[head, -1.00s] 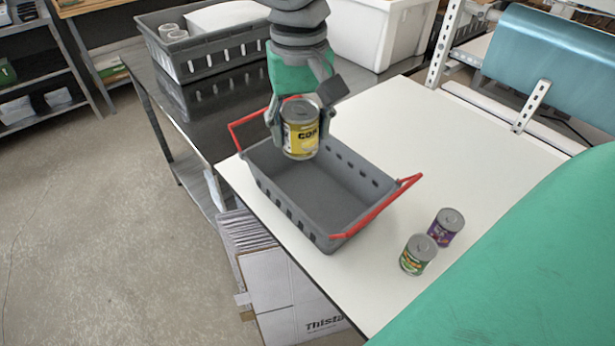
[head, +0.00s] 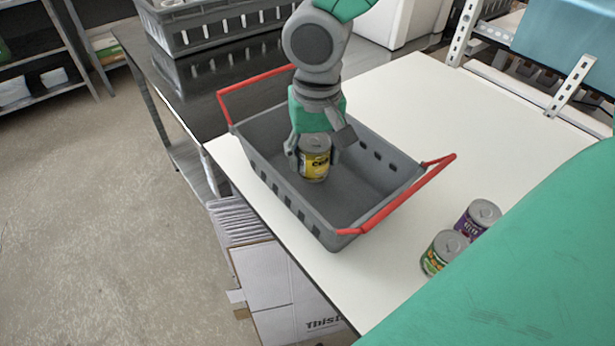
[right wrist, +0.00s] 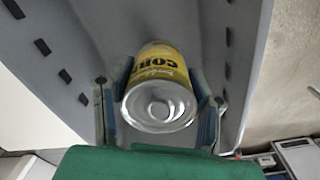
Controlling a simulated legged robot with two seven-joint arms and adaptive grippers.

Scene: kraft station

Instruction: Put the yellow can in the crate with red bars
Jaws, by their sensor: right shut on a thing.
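The yellow can (head: 314,165), with a grey lid, is upright inside the walls of the grey crate with red bars (head: 345,207). My right gripper (head: 314,158) is shut on the can from above, one finger on each side. In the right wrist view the can (right wrist: 160,88) sits between the fingers (right wrist: 160,100), with the crate's slotted walls around it. Whether the can touches the crate floor I cannot tell. My left gripper is not in view.
A purple can (head: 477,217) and a green-labelled can (head: 444,252) stand on the white table (head: 440,120) right of the crate. Another grey crate (head: 215,25) is on the dark table at the back. A metal rack stands at the back right.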

